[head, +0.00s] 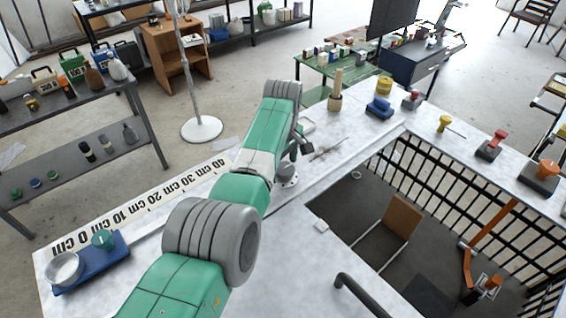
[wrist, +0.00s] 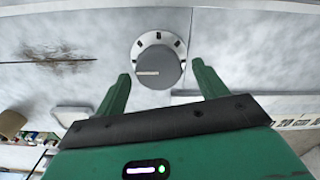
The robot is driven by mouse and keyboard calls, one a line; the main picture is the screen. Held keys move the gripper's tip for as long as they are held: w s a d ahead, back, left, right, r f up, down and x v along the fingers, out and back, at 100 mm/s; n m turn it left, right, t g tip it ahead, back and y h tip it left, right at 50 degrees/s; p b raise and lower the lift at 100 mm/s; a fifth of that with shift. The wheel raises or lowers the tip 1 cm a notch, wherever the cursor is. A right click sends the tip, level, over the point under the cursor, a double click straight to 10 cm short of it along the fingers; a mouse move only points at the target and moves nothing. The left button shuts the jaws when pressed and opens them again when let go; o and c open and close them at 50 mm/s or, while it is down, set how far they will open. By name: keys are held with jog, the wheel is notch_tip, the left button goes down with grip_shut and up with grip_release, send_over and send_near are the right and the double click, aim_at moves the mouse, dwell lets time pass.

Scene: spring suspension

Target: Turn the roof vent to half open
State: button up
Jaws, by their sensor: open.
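The roof vent control appears to be a round grey knob (wrist: 158,67) on a white dial plate with dark marks around its upper rim. A pale pointer line on the knob points left in the wrist view. In the head view a small round fitting (head: 288,182) beside my arm seems to be the same dial, partly hidden. My gripper (wrist: 160,72) is open, with one green finger on the left of the knob and one on the right. Gaps show between both fingers and the knob. The gripper's fingers are not clear in the head view.
The dial is on a pale marbled bench (head: 322,265). A blue tray (head: 88,268) and a long ruler strip (head: 140,207) lie on the left. A wooden pestle in a mortar (head: 335,100) stands behind. A railed opening (head: 345,210) lies to the right.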

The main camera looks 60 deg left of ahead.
jog(key=c, duration=1)
jog(key=shift+o, duration=0.2)
jog(key=m+b, duration=0.1)
jog(key=m, duration=0.3)
jog(key=shift+w+m, duration=0.15)
jog(key=shift+m, duration=0.15)
jog(key=m, duration=0.4)
jog(key=shift+b, duration=0.35)
jog(key=m, duration=0.5)
jog(key=shift+w, duration=0.15)
jog(key=shift+m, duration=2)
